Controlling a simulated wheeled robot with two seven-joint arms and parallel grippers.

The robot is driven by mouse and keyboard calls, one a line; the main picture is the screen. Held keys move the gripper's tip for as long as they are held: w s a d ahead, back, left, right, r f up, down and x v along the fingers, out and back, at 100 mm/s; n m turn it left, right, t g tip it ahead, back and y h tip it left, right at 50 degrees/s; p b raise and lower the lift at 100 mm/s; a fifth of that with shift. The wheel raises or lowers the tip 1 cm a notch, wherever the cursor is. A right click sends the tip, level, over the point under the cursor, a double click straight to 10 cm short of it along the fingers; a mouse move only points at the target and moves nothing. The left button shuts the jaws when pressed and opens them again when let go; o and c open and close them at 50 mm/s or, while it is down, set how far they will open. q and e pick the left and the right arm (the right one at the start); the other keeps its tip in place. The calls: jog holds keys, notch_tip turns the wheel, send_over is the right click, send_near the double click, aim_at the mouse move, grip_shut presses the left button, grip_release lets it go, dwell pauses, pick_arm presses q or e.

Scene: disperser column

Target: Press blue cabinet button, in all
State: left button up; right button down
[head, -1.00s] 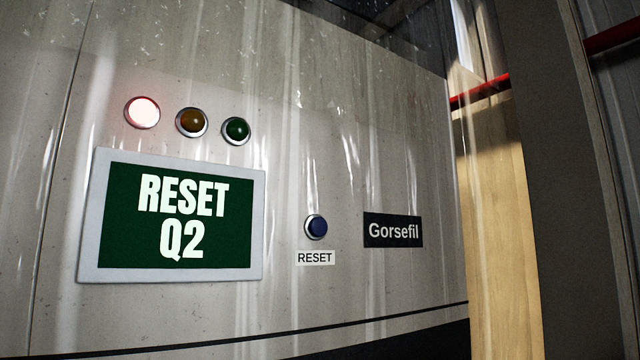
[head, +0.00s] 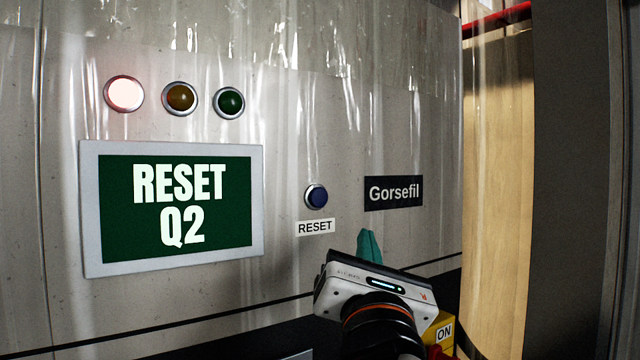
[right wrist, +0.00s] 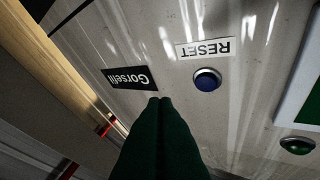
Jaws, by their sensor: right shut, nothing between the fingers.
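The blue button (head: 316,196) sits in a metal ring on the cabinet front (head: 290,130), above a white RESET label (head: 315,227). In the right wrist view the blue button (right wrist: 207,80) shows upside down, to the right of the fingertips. My right gripper (head: 369,243) is shut and empty, with green fingers together. In the head view it is below and to the right of the button, apart from it. In the right wrist view the fingertips (right wrist: 160,100) are near the Gorsefil plate (right wrist: 130,78). My left gripper is not in view.
A screen (head: 180,208) reads RESET Q2. Above it are a lit red lamp (head: 124,94), a dark amber lamp (head: 180,98) and a green lamp (head: 229,102). Clear plastic strips hang around the cabinet front. A yellow ON part (head: 444,331) is at lower right, near a wooden post (head: 497,190).

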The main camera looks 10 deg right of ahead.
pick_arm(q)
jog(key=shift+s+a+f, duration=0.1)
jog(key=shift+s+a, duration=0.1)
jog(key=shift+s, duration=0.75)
pick_arm(e)
jog(key=shift+n+t+h, duration=0.5)
jog(key=shift+h, duration=0.1)
jog(key=s+r, duration=0.2)
jog(key=r, duration=0.2)
jog(key=shift+s+r, duration=0.25)
jog(key=shift+s, duration=0.15)
jog(key=shift+w+a, duration=0.1)
jog(key=shift+w, duration=0.1)
send_near(318, 197)
jog(key=w+d+r, duration=0.3)
jog(key=d+r, duration=0.1)
jog(key=shift+w+a, duration=0.3)
jog(key=shift+w, duration=0.35)
jog(key=shift+w, duration=0.1)
jog(key=shift+w+a, duration=0.15)
jog(key=shift+w, duration=0.15)
